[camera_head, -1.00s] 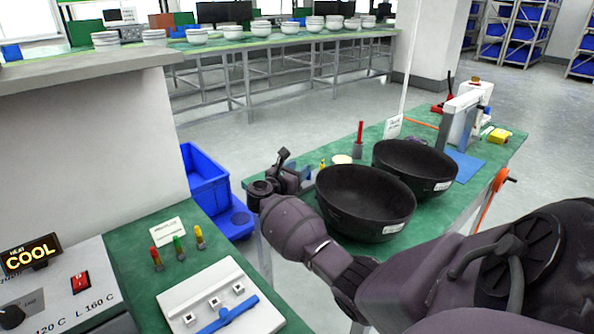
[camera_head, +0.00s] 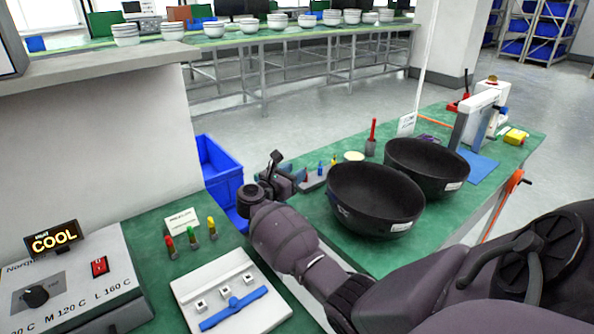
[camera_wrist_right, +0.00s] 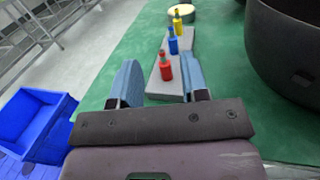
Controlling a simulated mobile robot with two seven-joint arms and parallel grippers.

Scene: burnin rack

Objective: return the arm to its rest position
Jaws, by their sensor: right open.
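My right arm reaches in from the lower right of the head view. Its gripper (camera_head: 288,176) is over the near left end of the green workbench, left of the black bowls. In the right wrist view its two blue fingers (camera_wrist_right: 166,85) stand apart with nothing held between them. Beyond them a grey block (camera_wrist_right: 178,62) carries a red, a blue and a yellow peg, apart from the fingers as far as I can tell. My left gripper does not show in the head view.
Two black bowls (camera_head: 375,198) stand right of my right gripper. A blue bin (camera_head: 222,172) is on the floor to its left. At lower left are a control box (camera_head: 70,285) and a white plate with a blue bar (camera_head: 222,292). The aisle floor behind is clear.

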